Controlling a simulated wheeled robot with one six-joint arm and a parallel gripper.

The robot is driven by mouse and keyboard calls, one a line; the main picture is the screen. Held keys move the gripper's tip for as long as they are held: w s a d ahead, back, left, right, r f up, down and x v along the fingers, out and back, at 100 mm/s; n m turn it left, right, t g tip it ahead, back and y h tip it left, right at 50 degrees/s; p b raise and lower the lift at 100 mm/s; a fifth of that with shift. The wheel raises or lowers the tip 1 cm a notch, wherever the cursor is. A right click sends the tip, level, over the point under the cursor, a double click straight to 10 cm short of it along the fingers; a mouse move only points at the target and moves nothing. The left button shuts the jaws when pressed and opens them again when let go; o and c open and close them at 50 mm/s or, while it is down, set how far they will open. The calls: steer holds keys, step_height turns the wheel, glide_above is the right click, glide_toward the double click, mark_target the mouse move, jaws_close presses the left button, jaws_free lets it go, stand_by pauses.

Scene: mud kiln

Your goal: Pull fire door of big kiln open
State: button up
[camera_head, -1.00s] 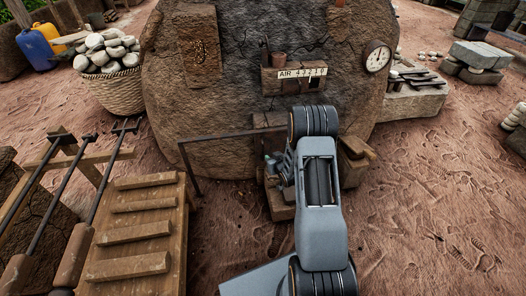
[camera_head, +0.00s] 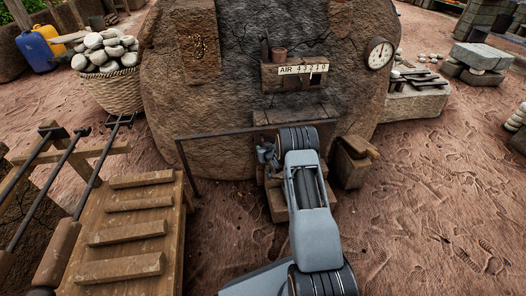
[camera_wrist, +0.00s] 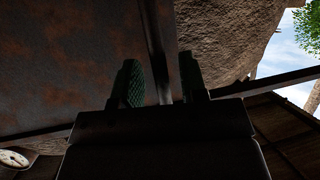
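The big kiln (camera_head: 225,100) is a rounded mud mass at the top middle of the head view. In the wrist view a broad rust-marked metal plate (camera_wrist: 60,70), which looks like the fire door, fills the left. In the head view my arm hides most of the kiln's low front, so I cannot tell how far the door stands open. My gripper (camera_wrist: 162,85) points at the plate's edge, its two green-padded fingers apart. In the head view my gripper (camera_head: 266,154) is left of my wrist.
A dark metal rail (camera_head: 225,132) crosses the kiln front, with a post at its left. A wooden slatted rack (camera_head: 130,235) stands left, and a wooden box (camera_head: 352,160) stands right of my arm. An air slot panel (camera_head: 293,78) sits above.

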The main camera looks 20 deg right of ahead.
steer(key=shift+w+f, duration=0.15)
steer(key=shift+w, duration=0.2)
jaws_close()
stand_by(0.4)
